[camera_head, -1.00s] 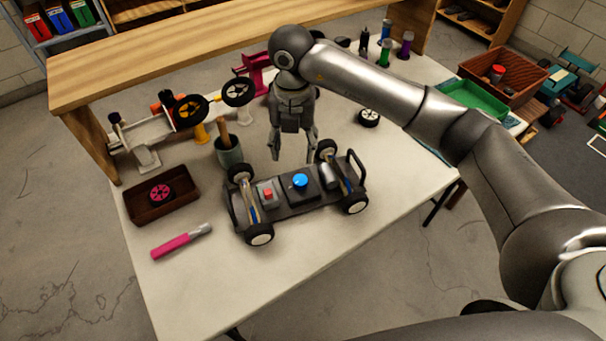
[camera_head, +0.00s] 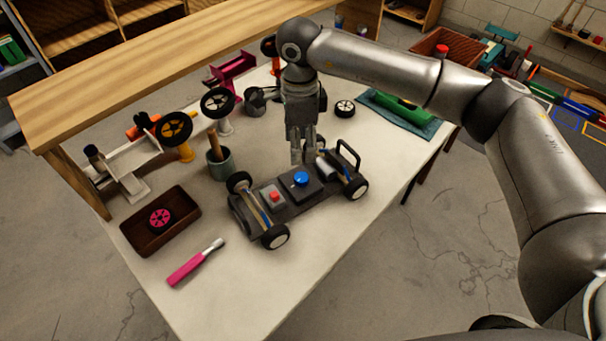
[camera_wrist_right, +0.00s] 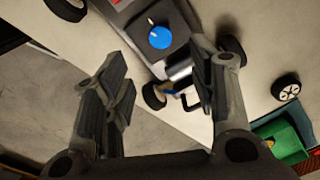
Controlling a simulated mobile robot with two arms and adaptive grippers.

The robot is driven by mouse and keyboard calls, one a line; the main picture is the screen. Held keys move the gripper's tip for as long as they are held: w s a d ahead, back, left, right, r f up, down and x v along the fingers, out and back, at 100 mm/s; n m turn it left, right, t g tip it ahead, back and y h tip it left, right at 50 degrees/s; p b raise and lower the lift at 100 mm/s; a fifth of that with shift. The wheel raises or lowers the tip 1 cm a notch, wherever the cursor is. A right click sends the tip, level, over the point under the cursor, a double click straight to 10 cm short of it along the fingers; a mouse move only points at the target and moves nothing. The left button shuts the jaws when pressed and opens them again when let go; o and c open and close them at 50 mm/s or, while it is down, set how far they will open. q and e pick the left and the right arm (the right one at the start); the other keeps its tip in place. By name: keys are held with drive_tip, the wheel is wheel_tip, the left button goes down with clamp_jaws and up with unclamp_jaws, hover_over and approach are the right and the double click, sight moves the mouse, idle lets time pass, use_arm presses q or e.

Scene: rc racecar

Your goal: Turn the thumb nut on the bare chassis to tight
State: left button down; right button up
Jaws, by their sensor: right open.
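The bare chassis (camera_head: 268,211), dark with wheels and a loop handle at its right end, stands on the table. The blue round thumb nut (camera_head: 301,179) sits on a dark block near its middle and has a white mark beside it in the wrist view (camera_wrist_right: 159,37). My right gripper (camera_head: 303,158) points down just behind the nut, open and empty. In the wrist view its fingers (camera_wrist_right: 160,88) are spread apart, with the nut beyond them and not between the tips. My left gripper is not in view.
A red button (camera_head: 275,196) sits on the chassis left of the nut. A cup (camera_head: 221,165), a brown tray (camera_head: 137,237) and a pink-handled tool (camera_head: 187,269) lie to the left. A loose wheel (camera_head: 345,108) and green tray (camera_head: 400,108) are behind. The front table is clear.

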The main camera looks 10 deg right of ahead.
sight(301, 177)
wheel_tip(301, 177, down, 11)
drive_tip(key=shift+d+r+p, duration=0.1)
drive_tip(key=shift+p, duration=0.65)
drive_tip(key=c, duration=1)
drive_tip(key=shift+m+b, duration=0.5)
drive_tip(key=shift+m, duration=0.1)
drive_tip(key=m+b, duration=0.1)
drive_tip(key=m, duration=0.2)
